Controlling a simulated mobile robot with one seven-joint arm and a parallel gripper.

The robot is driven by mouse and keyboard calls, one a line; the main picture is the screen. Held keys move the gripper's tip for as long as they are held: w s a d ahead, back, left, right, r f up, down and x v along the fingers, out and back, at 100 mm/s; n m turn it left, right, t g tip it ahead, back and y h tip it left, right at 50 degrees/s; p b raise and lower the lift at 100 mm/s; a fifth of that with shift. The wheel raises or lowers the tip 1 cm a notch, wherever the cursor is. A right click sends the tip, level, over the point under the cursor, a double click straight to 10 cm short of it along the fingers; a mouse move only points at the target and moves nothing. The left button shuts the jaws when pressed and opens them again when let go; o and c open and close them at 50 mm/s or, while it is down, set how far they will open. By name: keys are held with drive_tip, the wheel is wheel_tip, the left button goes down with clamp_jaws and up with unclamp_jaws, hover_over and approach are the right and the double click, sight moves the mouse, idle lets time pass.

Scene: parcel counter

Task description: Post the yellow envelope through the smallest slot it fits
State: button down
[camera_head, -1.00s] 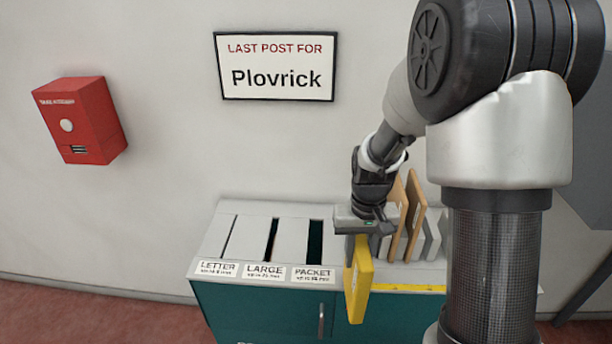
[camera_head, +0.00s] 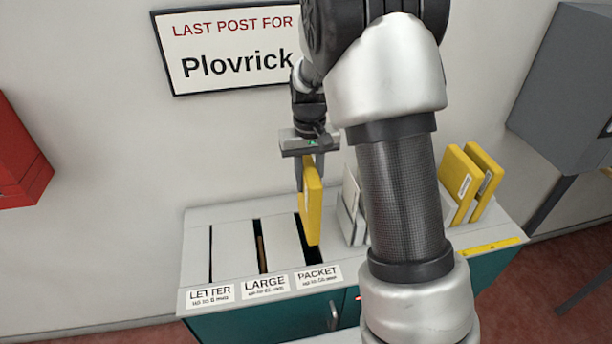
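My gripper (camera_head: 310,167) is shut on a thick yellow envelope (camera_head: 313,212) and holds it upright, edge down. The envelope is over the widest slot, labelled PACKET (camera_head: 308,252); I cannot tell whether its lower edge is inside the slot or just above it. To the left are the middle slot, labelled LARGE (camera_head: 259,233), and the thin slot, labelled LETTER (camera_head: 211,255). A brownish strip shows inside the LARGE slot. Two more yellow envelopes (camera_head: 459,172) stand in the rack at the right.
My arm covers the middle of the rack. White envelopes (camera_head: 351,193) stand just right of the slots. A red box (camera_head: 15,150) hangs on the wall at the left, and a grey cabinet (camera_head: 565,85) is at the right. The counter's left top (camera_head: 195,235) is clear.

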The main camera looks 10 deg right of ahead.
drive_tip(key=shift+w+f+b, duration=0.15)
drive_tip(key=shift+f+b, duration=2.4)
drive_tip(key=shift+f, duration=1.1)
drive_tip(key=shift+w+f+b, duration=0.1)
drive_tip(key=shift+f+b, duration=2.45)
drive_tip(key=shift+f, duration=1.1)
drive_tip(key=c, duration=1.3)
unclamp_jaws()
drive_tip(key=shift+c, duration=0.2)
wheel_tip(320, 180, up, 17)
drive_tip(key=shift+r+p, duration=0.15)
drive_tip(key=shift+p, duration=1)
